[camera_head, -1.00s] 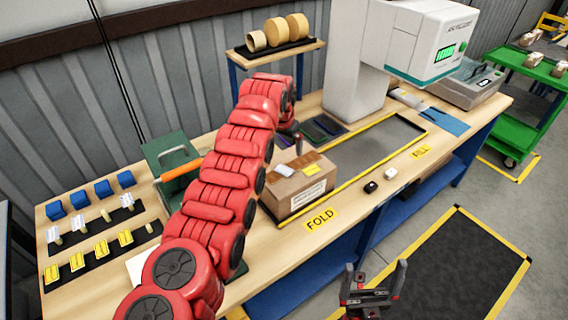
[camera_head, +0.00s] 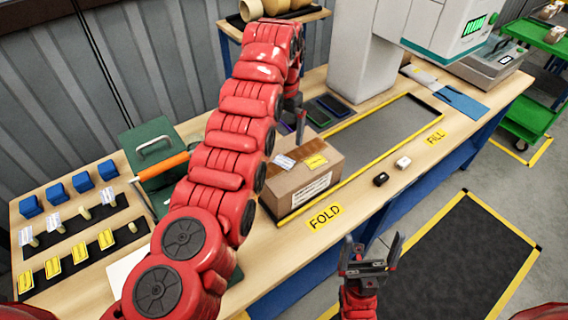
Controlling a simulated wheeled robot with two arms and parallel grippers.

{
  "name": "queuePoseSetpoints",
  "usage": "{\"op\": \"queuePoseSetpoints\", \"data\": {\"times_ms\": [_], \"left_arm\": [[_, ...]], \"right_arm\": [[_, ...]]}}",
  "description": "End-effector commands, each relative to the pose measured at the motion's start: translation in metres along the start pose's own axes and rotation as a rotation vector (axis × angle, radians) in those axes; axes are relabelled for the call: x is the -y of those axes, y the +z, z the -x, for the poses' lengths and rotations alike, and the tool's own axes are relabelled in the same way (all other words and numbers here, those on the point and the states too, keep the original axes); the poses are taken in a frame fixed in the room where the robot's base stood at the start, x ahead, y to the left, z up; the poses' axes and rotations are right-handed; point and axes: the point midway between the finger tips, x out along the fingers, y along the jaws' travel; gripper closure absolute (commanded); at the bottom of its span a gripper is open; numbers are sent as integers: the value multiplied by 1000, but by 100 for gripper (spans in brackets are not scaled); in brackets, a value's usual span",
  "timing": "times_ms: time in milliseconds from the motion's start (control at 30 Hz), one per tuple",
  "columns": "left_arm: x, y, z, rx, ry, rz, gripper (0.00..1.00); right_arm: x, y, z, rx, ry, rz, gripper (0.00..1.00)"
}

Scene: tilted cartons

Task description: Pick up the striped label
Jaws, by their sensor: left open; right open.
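A brown carton (camera_head: 279,198) stands on the workbench behind the FOLD mark. On its top lie a small whitish label (camera_head: 284,162) with faint marks and a yellow label (camera_head: 316,161). More whitish marked labels (camera_head: 54,222) and yellow labels (camera_head: 52,267) stand on dark strips at the left of the bench. The picture is too coarse to tell which is striped. My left gripper (camera_head: 297,122) is open, hanging just behind the carton, partly hidden by my red arm. My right gripper (camera_head: 369,253) is open and empty, in front of the bench, apart from the carton.
A green box (camera_head: 152,150) with an orange-handled tool (camera_head: 163,167) is left of my arm. A large white machine (camera_head: 360,50) stands behind. Black (camera_head: 380,179) and white (camera_head: 403,162) small blocks lie right of the carton. The grey recessed area (camera_head: 385,135) is clear.

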Motion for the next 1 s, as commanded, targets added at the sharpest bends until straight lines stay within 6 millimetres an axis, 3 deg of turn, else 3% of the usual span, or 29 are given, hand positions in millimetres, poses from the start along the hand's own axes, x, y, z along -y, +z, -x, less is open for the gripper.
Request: {"op": "queuePoseSetpoints", "data": {"times_ms": [300,467,700,1000], "left_arm": [[0,1,-42,3,0,1,0],[1,0,-50,0,-1,0,0],[2,-1,-77,6,1,-1,0],[3,-3,-101,-3,-1,0,0]], "right_arm": [[-1,-3,-18,0,0,0,0],[-1,-4,-22,0,0,0,0],[-2,-7,-42,0,0,0,0],[-2,-7,-42,0,0,0,0]]}}
